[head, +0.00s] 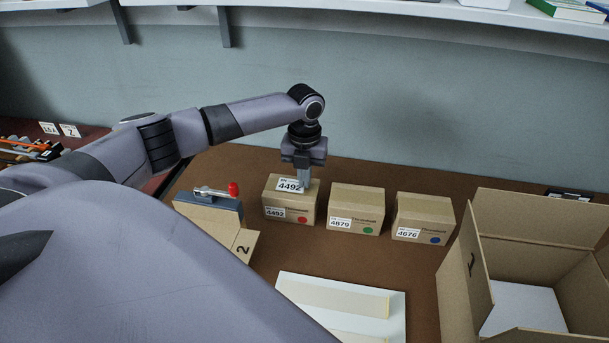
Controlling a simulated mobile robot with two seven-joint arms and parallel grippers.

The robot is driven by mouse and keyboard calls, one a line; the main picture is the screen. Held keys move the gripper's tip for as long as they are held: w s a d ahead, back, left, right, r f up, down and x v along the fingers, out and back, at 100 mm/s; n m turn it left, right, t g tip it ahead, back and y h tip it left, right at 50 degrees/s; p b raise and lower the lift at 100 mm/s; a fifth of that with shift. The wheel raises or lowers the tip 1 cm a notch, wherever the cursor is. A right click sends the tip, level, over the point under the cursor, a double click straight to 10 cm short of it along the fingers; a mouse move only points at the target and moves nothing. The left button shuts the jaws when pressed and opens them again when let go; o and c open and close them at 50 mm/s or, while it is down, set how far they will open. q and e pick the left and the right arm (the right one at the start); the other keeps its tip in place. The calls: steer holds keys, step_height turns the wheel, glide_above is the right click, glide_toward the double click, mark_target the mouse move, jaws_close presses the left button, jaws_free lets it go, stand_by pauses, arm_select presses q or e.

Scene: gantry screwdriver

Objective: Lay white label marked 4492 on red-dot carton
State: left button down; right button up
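The red-dot carton (288,208) stands on the brown table, left of two similar cartons. Its front carries a small 4492 label and a red dot. A white label marked 4492 (289,185) shows at the carton's top face, seemingly lying flat or nearly so. My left gripper (305,187) points straight down over the right part of that carton top, its fingertips at the label's right edge. The fingers overlap in this view, so I cannot tell whether they grip the label or are apart. My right gripper is not in view.
A green-dot carton (355,210) marked 4879 and a blue-dot carton (422,218) marked 4676 stand to the right. A large open box (465,270) is at far right. A white sheet with pale strips (398,310) lies in front. A red-knobbed clamp (233,190) stands left.

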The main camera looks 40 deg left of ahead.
arm_select(q)
steer(key=shift+f, duration=0.25)
stand_by(0.9)
steer(key=c, duration=1.3)
jaws_free()
steer(key=shift+r, duration=0.1)
step_height(320, 180, up, 7)
